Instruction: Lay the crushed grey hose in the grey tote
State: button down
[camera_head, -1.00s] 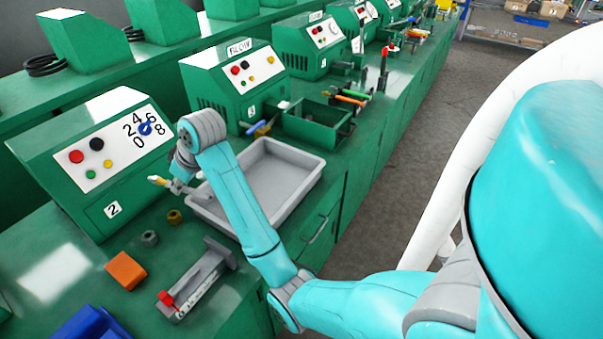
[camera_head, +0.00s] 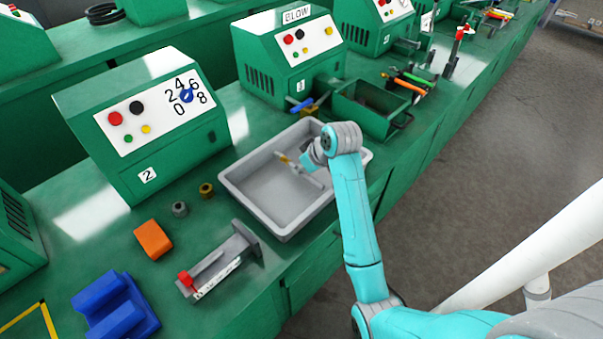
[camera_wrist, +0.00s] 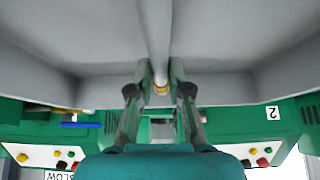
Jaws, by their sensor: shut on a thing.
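The grey tote (camera_head: 262,192) stands on the green bench in the head view, its inside facing up. My gripper (camera_head: 304,164) is over the tote's inside, towards its right part. It is shut on the grey hose (camera_head: 312,181), whose yellow end fitting shows at the gripper's left. In the wrist view, the hose (camera_wrist: 155,40) runs up the picture from between my fingertips (camera_wrist: 160,77), with a brass-coloured collar near them. The tote's grey inside (camera_wrist: 60,45) fills the top of that view. I cannot tell whether the hose touches the tote's floor. My wrist hides part of the hose.
A green open box (camera_head: 372,108) stands behind the tote, and a blue-handled tool (camera_head: 302,104) lies beside it. Machine 2 (camera_head: 150,130) stands left.

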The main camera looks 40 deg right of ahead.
jog(key=shift+a+f, duration=0.1)
jog(key=shift+f, duration=1.15)
jog(key=shift+f, duration=0.1)
jog(key=c, duration=1.1)
grip_release()
jog(key=v, duration=1.2)
